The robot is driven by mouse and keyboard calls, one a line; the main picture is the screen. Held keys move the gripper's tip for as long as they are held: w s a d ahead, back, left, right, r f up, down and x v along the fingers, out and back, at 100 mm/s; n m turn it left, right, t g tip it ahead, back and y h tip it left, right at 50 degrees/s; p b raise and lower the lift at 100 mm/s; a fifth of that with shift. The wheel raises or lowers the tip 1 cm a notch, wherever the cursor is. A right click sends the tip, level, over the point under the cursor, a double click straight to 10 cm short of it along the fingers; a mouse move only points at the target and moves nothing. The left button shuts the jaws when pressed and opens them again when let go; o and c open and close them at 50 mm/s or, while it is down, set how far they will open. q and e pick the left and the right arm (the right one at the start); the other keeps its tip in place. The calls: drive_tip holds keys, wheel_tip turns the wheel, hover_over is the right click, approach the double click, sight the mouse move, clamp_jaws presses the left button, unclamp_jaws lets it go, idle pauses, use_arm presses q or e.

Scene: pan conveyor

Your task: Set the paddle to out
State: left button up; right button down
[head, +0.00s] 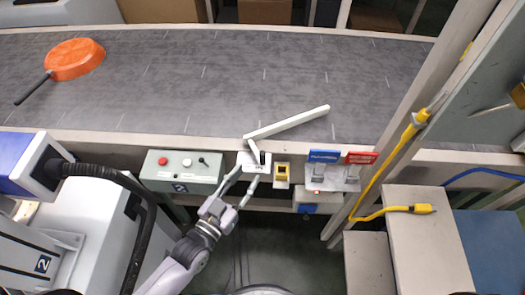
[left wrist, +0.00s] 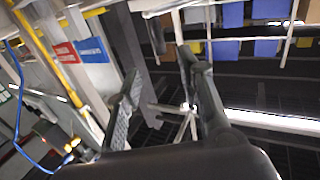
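The paddle (head: 287,122) is a white bar in the head view. It slants over the near edge of the belt, its far end up and to the right. Its pivot end sits above a small white mount (head: 248,161) with a dark label and a short dark part. My left gripper (head: 249,174) is at the mount's near side, with its fingers spread apart. The left wrist view also shows this gripper (left wrist: 162,65) open, with a pale rod-like part (left wrist: 178,122) visible beyond and between the fingers. Contact cannot be told. My right gripper is out of view.
An orange pan (head: 75,58) lies on the grey belt (head: 200,75) at far left. A control box (head: 181,184) stands left of the mount. A yellow switch (head: 282,172), blue sign (head: 323,156) and red sign (head: 361,158) are to its right. A post (head: 420,110) stands further right.

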sight(261, 157)
use_arm(q)
drive_tip(key=p+x, duration=0.1)
drive_tip(key=x, duration=0.8)
drive_tip(key=shift+w+d, duration=0.15)
drive_tip(key=shift+w, duration=0.05)
drive_tip(key=shift+c, duration=0.2)
clamp_jaws()
